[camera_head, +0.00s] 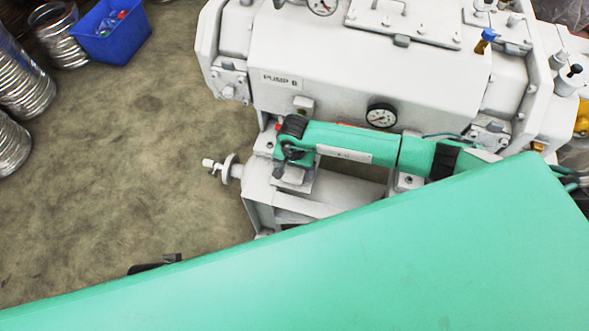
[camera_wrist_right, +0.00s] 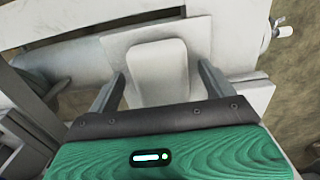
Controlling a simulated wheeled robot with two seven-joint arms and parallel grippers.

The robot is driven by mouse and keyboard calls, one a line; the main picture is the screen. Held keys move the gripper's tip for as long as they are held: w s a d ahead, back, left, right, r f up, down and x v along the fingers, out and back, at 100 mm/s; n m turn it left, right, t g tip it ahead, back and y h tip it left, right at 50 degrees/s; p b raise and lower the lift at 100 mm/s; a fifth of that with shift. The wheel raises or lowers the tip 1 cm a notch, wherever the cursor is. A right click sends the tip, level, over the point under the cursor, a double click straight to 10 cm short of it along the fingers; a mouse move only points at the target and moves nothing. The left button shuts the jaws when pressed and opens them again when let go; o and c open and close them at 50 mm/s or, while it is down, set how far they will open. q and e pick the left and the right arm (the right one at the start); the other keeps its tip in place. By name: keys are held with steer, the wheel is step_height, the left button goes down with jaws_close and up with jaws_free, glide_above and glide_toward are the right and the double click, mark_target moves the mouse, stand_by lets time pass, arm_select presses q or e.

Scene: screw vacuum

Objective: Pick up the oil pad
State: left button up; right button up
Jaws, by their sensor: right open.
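A pale, rounded rectangular pad (camera_wrist_right: 158,66), which looks like the oil pad, rests on a light flat plate in the right wrist view. My right gripper (camera_wrist_right: 161,84) is open, with one grey finger on each side of the pad's near part. Gaps show between fingers and pad, so it is not gripped. In the head view my right gripper (camera_head: 291,172) is low at the left end of the pump's front frame and mostly hides the pad. A small dark part (camera_head: 155,265) at a green edge may be my left gripper; its fingers cannot be made out.
A handwheel (camera_head: 228,169) sticks out left of the frame. A blue bin (camera_head: 110,42) and coiled ducts (camera_head: 20,85) are at upper left. The floor between is clear.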

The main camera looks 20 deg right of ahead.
mark_target(293, 173)
steer(key=shift+f, duration=0.3)
steer(key=c, duration=1.1)
steer(key=shift+o, duration=0.2)
steer(key=shift+r, duration=0.1)
steer(key=shift+r, duration=0.55)
step_height(293, 173, up, 2)
steer(key=shift+s+a+r, duration=0.15)
steer(key=shift+s+a, duration=0.2)
steer(key=shift+s, duration=0.2)
steer(key=s+a, duration=0.9)
steer(key=s, duration=0.5)
steer(key=shift+a, duration=0.2)
